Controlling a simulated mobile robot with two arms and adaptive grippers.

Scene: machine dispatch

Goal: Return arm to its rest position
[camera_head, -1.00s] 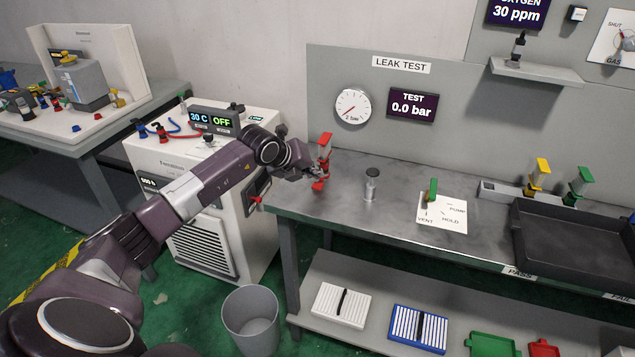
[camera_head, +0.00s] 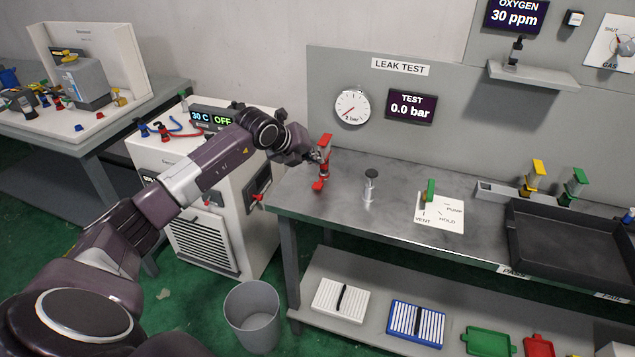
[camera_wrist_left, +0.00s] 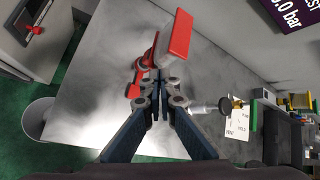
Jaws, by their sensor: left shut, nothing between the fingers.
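My left arm reaches in from the left in the head view. My left gripper (camera_head: 308,157) is shut and empty, at the left end of the leak test bench (camera_head: 400,205). A red stamp-like tool (camera_head: 322,160) stands on the bench right by its fingertips. In the left wrist view the shut fingers (camera_wrist_left: 160,95) are in the middle, and the red tool (camera_wrist_left: 180,35) shows just beyond them. I cannot tell whether they touch it. My right gripper is in neither view.
A metal cylinder fitting (camera_head: 370,185) stands on the bench. A black tray (camera_head: 570,250) lies at the right. The white chiller (camera_head: 185,165) is below my arm. A grey bin (camera_head: 252,315) stands on the floor.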

